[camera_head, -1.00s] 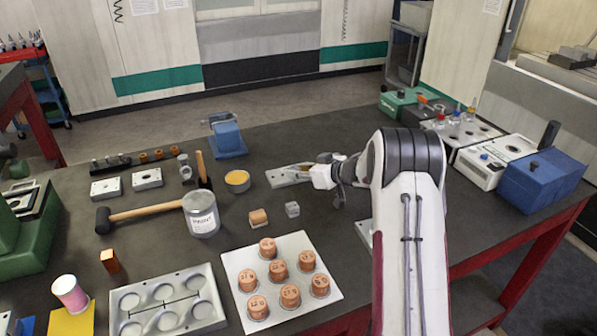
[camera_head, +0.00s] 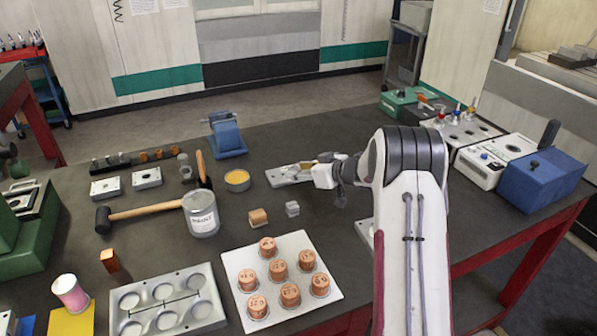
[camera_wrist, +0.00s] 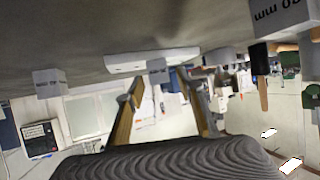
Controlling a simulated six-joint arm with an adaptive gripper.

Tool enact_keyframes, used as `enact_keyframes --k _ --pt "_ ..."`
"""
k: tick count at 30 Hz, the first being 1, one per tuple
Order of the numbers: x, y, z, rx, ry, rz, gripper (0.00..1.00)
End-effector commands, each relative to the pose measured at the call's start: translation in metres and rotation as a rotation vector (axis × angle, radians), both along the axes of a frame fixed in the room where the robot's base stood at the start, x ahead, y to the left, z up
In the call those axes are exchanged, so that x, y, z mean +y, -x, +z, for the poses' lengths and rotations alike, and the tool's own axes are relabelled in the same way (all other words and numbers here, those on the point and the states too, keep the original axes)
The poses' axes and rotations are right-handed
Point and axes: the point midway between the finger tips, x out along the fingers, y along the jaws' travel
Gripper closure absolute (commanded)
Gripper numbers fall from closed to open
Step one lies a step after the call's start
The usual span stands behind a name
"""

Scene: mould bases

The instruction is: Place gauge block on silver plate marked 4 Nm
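A small grey cube, which looks like the gauge block (camera_head: 292,209), sits on the dark table below and left of my gripper (camera_head: 332,176) in the head view. A flat silver plate (camera_head: 284,177) lies just left of my gripper, partly hidden by it. Its marking is unreadable. In the wrist view, which is upside down, my gripper's two tan-padded fingers (camera_wrist: 160,82) stand apart. A grey block (camera_wrist: 158,70) shows beyond the gap, not clearly between them. A larger pale block with "mm" lettering (camera_wrist: 285,18) is at upper right, and another small lettered block (camera_wrist: 48,82) is at left.
Two more silver plates (camera_head: 105,188) (camera_head: 147,178) lie at the left. A white tray (camera_head: 242,262) holds several copper cylinders. A blue vise (camera_head: 228,140) is behind.

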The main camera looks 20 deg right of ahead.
Motion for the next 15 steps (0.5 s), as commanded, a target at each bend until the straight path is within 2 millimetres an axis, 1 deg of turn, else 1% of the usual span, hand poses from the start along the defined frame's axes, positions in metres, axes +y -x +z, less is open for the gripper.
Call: enact_keyframes --k 8,15 --pt "-0.011 0.024 0.013 -0.001 0.0 -0.003 0.63" --pt "-0.022 0.052 0.028 0.0 0.001 -0.002 0.63"
